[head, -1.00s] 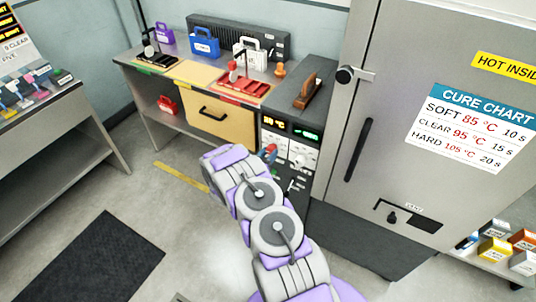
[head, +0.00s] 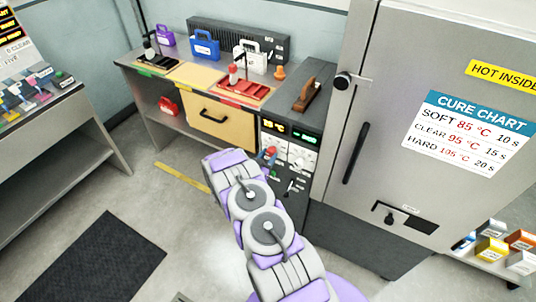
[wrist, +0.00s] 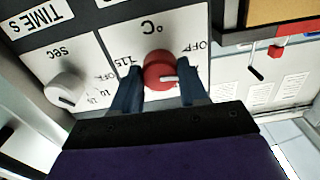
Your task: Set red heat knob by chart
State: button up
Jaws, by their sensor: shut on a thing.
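The red heat knob (wrist: 158,66) sits on a white dial plate marked °C, which appears upside down in the wrist view. In the head view, my gripper (head: 268,157) is at the control panel (head: 301,155), largely hidden by my arm. The cure chart (head: 468,133) on the grey door lists SOFT 85 °C, CLEAR 95 °C and HARD 105 °C.
A white timer knob (wrist: 65,90) marked sec is beside the red knob. Above the panel are an orange display (head: 274,128) and a green display (head: 305,138), too small to read surely. A bench (head: 190,75) with coloured cases stands left. Floor is open at left.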

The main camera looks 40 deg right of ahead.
jog(key=shift+w+r+m+p, duration=0.1)
jog(key=shift+m+p, duration=0.3)
jog(key=shift+m, duration=0.5)
jog(key=m, duration=0.4)
jog(key=shift+m+p, duration=0.3)
jog(key=m+b, duration=0.1)
jog(key=m, duration=0.2)
jog(key=m+b, duration=0.1)
jog(key=m, duration=0.1)
jog(key=shift+f+m, duration=0.2)
jog(key=shift+m, duration=0.2)
jog(key=o, duration=1.1)
jog(key=shift+c, duration=0.2)
jog(key=p+v, duration=0.1)
jog(key=v, duration=1.6)
jog(key=shift+a, duration=0.25)
